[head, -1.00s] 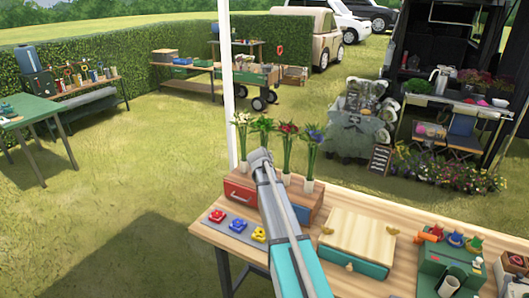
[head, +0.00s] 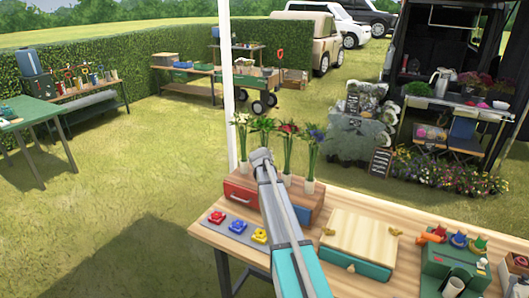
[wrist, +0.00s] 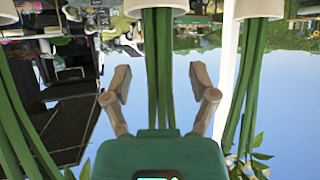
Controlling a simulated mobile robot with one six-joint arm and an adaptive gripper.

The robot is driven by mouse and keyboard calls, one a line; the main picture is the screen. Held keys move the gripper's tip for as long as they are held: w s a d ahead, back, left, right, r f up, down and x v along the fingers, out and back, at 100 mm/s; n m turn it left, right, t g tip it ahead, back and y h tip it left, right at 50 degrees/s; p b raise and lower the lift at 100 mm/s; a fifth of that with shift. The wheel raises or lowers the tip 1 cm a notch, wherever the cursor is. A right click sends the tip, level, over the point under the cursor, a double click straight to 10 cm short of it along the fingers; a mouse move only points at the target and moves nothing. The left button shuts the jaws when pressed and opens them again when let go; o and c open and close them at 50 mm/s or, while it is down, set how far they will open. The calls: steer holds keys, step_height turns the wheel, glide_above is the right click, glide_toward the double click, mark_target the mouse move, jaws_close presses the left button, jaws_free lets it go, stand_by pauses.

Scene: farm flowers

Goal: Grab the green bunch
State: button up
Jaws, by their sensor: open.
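The green bunch (head: 263,126) stands upright in the head view, second from the left in a row of flower bunches on a wooden box. My arm's end covers its lower part there, and my gripper's fingers are hidden. In the wrist view, which appears upside down, my gripper (wrist: 158,88) is open. The stems of the middle bunch, seemingly the green bunch (wrist: 157,50), pass between the two fingers in the picture, with a gap on each side. Its pale holder is at the top. I cannot tell whether the stems are within the fingers' reach.
The white-flower bunch (head: 241,128) is close on the left, the red bunch (head: 288,138) close on the right, then the blue bunch (head: 312,145). The wooden box (head: 241,190) stands on the table (head: 420,213). A white post (head: 228,80) rises behind on the left.

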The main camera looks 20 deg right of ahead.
mark_target(264, 136)
jaws_close()
stand_by(0.5)
step_height(264, 136, up, 10)
steer(key=p, duration=1)
stand_by(0.6)
